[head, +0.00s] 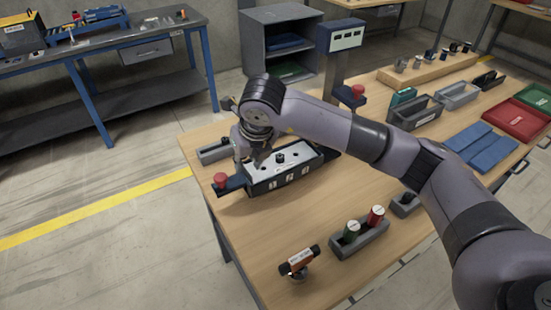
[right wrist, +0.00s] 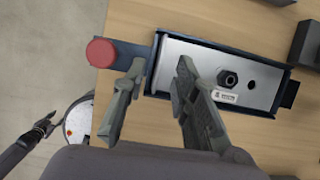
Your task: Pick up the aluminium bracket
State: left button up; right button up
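My right gripper (head: 256,160) points down over the left end of a dark fixture box with a pale metal top plate (head: 298,158). In the right wrist view its two fingers (right wrist: 155,100) are apart, with nothing held between them. The plate (right wrist: 205,62) carries a black hex nut, a dark hole and a small label. I cannot single out an aluminium bracket for certain; the arm and fingers hide part of the fixture. A dark gripper-like shape (right wrist: 42,125), probably my left gripper, shows small at the lower left of the right wrist view.
A red button (head: 220,180) sits at the fixture's left end. A grey bin (head: 212,152) lies behind it.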

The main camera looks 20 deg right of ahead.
jog(key=shift+x, duration=1.25)
jog(key=shift+c, duration=0.4)
grip_shut()
jog(key=shift+r, duration=0.1)
